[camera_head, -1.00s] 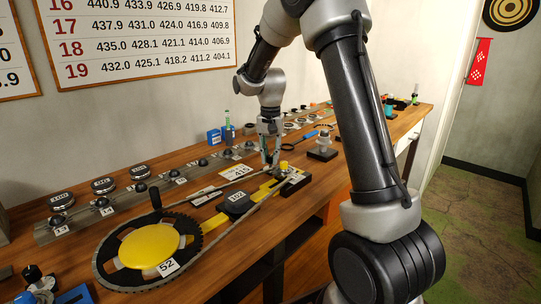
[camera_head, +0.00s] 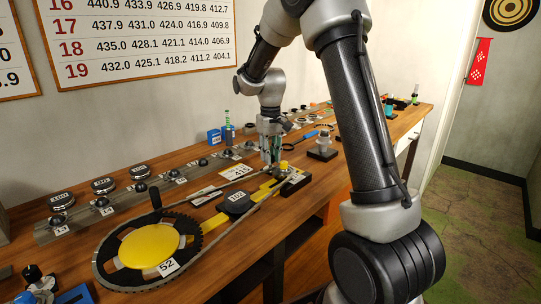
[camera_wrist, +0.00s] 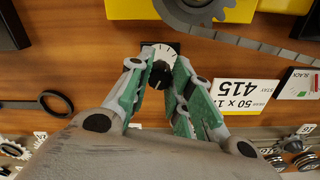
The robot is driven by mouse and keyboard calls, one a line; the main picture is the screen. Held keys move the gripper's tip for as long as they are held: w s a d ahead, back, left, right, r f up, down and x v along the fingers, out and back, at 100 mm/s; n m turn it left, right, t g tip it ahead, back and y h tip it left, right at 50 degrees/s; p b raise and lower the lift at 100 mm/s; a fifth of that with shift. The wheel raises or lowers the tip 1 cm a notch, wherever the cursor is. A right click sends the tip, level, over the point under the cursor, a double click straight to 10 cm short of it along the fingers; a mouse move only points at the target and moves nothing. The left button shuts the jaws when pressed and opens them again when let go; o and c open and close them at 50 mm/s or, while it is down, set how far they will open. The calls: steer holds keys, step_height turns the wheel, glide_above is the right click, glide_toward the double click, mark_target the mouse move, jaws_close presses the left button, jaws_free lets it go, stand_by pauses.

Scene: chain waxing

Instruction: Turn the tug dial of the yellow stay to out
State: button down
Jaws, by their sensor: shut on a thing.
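The yellow stay (camera_head: 212,222) lies along the bench, with a black 102 block on it and a large chainring disc marked 52 at its near end. Its far end is under my gripper (camera_head: 271,156). In the wrist view, a small black dial knob (camera_wrist: 160,76) sits on a white plate with tick marks (camera_wrist: 158,53), beside the yellow body (camera_wrist: 130,8). My gripper (camera_wrist: 160,82) has its green-padded fingers on either side of the knob, shut on it. The knob's pointer and the dial's words are too small or hidden to read.
A white card reading 415 (camera_wrist: 240,92) lies beside the dial. The chain (camera_head: 105,262) runs around the chainring towards the stay's far end. A grey rail of small parts (camera_head: 130,197) runs behind. A black ring tool (camera_wrist: 50,103) lies opposite the card.

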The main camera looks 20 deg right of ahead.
steer(key=n, duration=0.4)
steer(key=shift+n, duration=0.4)
stand_by(0.4)
steer(key=c, duration=1.3)
jaws_free()
steer(key=shift+o, duration=0.2)
step_height(320, 180, up, 12)
